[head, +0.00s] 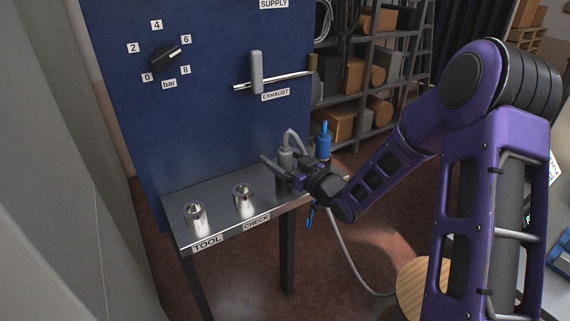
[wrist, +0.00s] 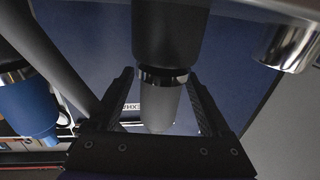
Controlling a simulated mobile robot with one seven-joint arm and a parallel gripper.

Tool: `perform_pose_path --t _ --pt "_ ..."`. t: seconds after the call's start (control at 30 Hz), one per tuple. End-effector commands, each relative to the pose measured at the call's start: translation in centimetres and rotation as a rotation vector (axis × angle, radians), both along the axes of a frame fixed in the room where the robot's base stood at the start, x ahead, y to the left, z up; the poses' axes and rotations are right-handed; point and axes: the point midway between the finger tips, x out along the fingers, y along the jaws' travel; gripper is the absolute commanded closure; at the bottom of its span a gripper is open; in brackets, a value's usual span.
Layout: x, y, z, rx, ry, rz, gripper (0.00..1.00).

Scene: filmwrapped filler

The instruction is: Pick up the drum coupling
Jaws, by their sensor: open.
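A grey coupling (head: 286,158) stands upright at the right end of the steel bench, with a hose at its top. A blue coupling (head: 323,142) shows just right of it; I cannot tell which one is the drum coupling. My gripper (head: 291,172) is at the grey coupling, and its dark parts hide some of it. In the wrist view, the open fingers of my gripper (wrist: 161,88) lie on both sides of the grey coupling (wrist: 165,105), below its dark body. Contact is not clear. The blue coupling (wrist: 27,105) is left, outside the fingers.
The bench (head: 222,218) carries two chrome fittings, one by TOOL (head: 195,215) and one by CHECK (head: 243,200). A blue panel (head: 200,120) with a dial (head: 166,55) and an EXHAUST lever (head: 257,72) rises behind. A grey hose (head: 346,265) hangs to the floor.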

Motion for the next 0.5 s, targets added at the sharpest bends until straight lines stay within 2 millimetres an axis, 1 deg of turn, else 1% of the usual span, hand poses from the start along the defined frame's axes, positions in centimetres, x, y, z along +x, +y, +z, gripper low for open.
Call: perform_pose_path --t 0.1,0.3,0.33,0.47,0.5 --pt "0.58 0.6 -0.05 0.0 0.001 0.0 0.18" --pt "0.62 0.59 -0.05 0.0 0.001 -0.001 0.18" --pt "0.63 0.59 -0.04 0.0 0.001 -0.001 0.2" --pt "0.61 0.57 -0.03 0.0 0.001 -0.001 0.43" --pt "0.62 0.57 -0.03 0.0 0.001 -0.001 0.51"
